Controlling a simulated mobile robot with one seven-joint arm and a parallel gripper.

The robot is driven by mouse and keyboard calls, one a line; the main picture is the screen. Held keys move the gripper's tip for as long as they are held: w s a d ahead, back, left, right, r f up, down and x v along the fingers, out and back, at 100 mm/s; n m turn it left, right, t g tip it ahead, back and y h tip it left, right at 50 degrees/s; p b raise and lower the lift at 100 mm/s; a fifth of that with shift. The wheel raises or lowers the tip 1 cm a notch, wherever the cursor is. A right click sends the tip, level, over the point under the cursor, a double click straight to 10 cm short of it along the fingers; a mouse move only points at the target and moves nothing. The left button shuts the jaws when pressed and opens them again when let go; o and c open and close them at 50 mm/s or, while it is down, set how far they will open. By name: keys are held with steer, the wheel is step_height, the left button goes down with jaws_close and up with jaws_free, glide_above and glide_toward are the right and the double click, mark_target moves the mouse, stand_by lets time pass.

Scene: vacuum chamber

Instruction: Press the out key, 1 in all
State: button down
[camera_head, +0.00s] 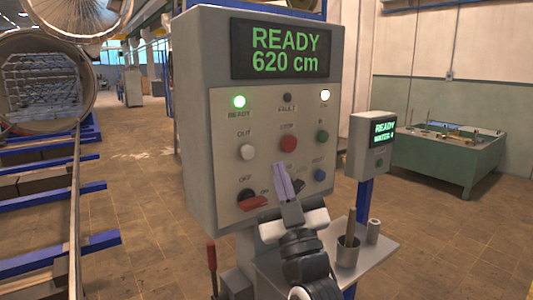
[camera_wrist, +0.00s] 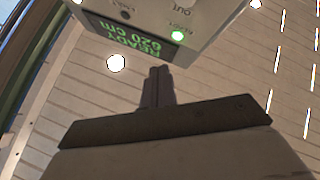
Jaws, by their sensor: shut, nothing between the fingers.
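The out key (camera_head: 246,152) is a round white button under the OUT label, at the left of the grey control panel (camera_head: 221,180). It stands clear of my gripper in the head view. My gripper (camera_head: 280,170) is shut and empty, in front of the lower middle of the panel, to the right of and below the out key. I cannot tell if it touches the panel. In the wrist view my shut fingers (camera_wrist: 157,72) point toward the panel housing (camera_wrist: 172,62); the OUT lettering shows at the top edge, but the key itself is not clear.
The display (camera_head: 285,50) reads READY 620 cm, and the green READY lamp (camera_head: 239,102) is lit. A shelf (camera_head: 373,257) with a cup stands at right.

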mark_target(248, 152)
steer(key=shift+w+d+f, duration=0.1)
steer(key=shift+w+d, duration=0.05)
steer(key=shift+d, duration=0.45)
steer(key=w+a+p, duration=0.1)
steer(key=w+a, duration=0.4)
steer(key=w, duration=0.2)
steer(key=shift+p, duration=0.4)
steer(key=shift+w+a, duration=0.1)
steer(key=shift+a, duration=0.05)
stand_by(1.6)
steer(key=shift+w+a, duration=0.2)
steer(key=shift+w, duration=0.1)
